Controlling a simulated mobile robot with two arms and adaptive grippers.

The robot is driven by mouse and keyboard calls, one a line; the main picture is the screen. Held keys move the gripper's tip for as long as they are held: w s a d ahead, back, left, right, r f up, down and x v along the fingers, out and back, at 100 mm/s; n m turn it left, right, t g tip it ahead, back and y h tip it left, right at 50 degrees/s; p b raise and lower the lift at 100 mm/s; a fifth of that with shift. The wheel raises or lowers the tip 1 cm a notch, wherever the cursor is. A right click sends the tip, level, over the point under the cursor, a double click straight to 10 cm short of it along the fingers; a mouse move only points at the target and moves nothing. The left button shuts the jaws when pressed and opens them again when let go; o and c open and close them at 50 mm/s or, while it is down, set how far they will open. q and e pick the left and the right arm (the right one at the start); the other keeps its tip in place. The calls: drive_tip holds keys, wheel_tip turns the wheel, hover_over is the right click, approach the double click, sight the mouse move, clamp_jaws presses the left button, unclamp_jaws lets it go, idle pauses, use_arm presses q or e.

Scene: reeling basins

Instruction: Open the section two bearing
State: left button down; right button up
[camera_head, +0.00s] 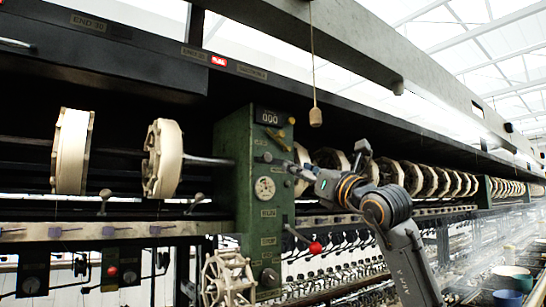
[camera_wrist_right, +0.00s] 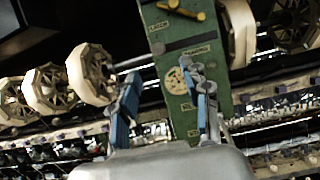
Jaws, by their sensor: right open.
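A green gear housing (camera_head: 232,190) with a counter reading 000, a round pale dial (camera_head: 265,188) and several small label plates stands mid-picture in the head view. Yellow handles (camera_head: 280,137) stick out near its top. Which part is the section two bearing I cannot tell; the labels are too small to read. My right gripper (camera_head: 287,165) is at the housing's right side, level with a dark knob. In the wrist view my right gripper (camera_wrist_right: 165,112) is open, its blue-padded fingers apart before the green housing (camera_wrist_right: 185,55), with nothing seen between them. My left gripper is out of view.
White reels (camera_head: 72,150) sit on a shaft left of the housing, and more recede to the right. A red-knobbed lever (camera_head: 315,248) sticks out below my right arm. A hanging cord with a wooden pull (camera_head: 315,117) is above. Basins (camera_head: 508,297) stand at bottom right.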

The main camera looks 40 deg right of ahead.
drive_tip(key=p, duration=0.2)
approach(269, 157)
drive_tip(key=w+r, duration=0.1)
drive_tip(key=p+x, duration=0.1)
drive_tip(key=x, duration=0.2)
drive_tip(key=shift+f, duration=0.1)
drive_tip(key=p+x, duration=0.2)
drive_tip(key=x, duration=0.1)
drive_tip(key=shift+w+d, duration=0.2)
drive_tip(key=shift+w, duration=0.25)
drive_tip(key=shift+w+a, duration=0.1)
drive_tip(key=shift+w, duration=0.1)
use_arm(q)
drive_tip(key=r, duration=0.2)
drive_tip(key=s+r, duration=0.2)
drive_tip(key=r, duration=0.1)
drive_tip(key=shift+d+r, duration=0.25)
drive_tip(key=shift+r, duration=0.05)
use_arm(e)
drive_tip(key=shift+s, duration=0.1)
clamp_jaws()
